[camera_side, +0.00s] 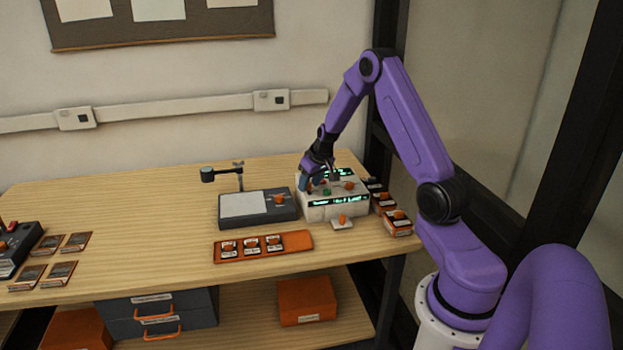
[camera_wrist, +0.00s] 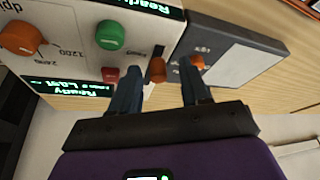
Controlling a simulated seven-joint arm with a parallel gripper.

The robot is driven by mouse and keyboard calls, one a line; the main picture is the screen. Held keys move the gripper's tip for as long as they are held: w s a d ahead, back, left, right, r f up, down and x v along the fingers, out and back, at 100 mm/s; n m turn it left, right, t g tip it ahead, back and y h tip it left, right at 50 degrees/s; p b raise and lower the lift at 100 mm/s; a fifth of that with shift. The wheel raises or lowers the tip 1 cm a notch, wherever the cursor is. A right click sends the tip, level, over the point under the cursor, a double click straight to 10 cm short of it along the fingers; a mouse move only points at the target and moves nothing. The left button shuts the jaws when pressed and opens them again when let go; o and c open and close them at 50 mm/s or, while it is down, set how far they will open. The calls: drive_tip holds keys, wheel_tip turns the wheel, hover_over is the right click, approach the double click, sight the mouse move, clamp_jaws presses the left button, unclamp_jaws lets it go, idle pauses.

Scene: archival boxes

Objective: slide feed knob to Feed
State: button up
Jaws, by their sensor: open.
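The white machine (camera_side: 330,211) stands at the right of the table with lit green displays. In the wrist view its panel (camera_wrist: 78,52) shows a large orange dial (camera_wrist: 22,38), a green button (camera_wrist: 111,36), a red button (camera_wrist: 110,74) and a small orange slide knob (camera_wrist: 157,70) at the end of a dark slot (camera_wrist: 160,51). The small print beside the slot is too blurred to read. My gripper (camera_side: 312,184) is over the machine's left part, pointing down. Its fingers are open on either side of the slide knob, with visible gaps; I cannot tell whether either touches it.
A dark grey device (camera_side: 258,207) with an orange knob (camera_wrist: 197,62) stands close beside the machine. An orange tray (camera_side: 300,241) with small cards lies in front. A small white block with an orange knob (camera_side: 342,222) and stacked cards (camera_side: 397,224) crowd the right side.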

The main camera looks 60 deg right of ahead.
drive_tip(key=v, duration=1.7)
drive_tip(key=shift+r, duration=0.2)
drive_tip(key=shift+s+a, duration=0.1)
drive_tip(key=shift+a, duration=0.05)
drive_tip(key=s+a+n+g+y, duration=0.1)
drive_tip(key=s+a+n, duration=0.3)
drive_tip(key=a, duration=0.9)
drive_tip(key=s+a+n+g+y, duration=0.1)
drive_tip(key=s+a+n, duration=0.25)
drive_tip(key=a, duration=0.85)
drive_tip(key=s+a+f+n+g, duration=0.1)
drive_tip(key=s+a+n, duration=0.2)
drive_tip(key=s, duration=0.7)
drive_tip(key=s+a+f+n+g, duration=0.1)
drive_tip(key=s+a+n, duration=0.3)
drive_tip(key=s, duration=0.6)
drive_tip(key=shift+a+f+n, duration=0.2)
drive_tip(key=shift+n, duration=0.65)
drive_tip(key=shift+o, duration=0.4)
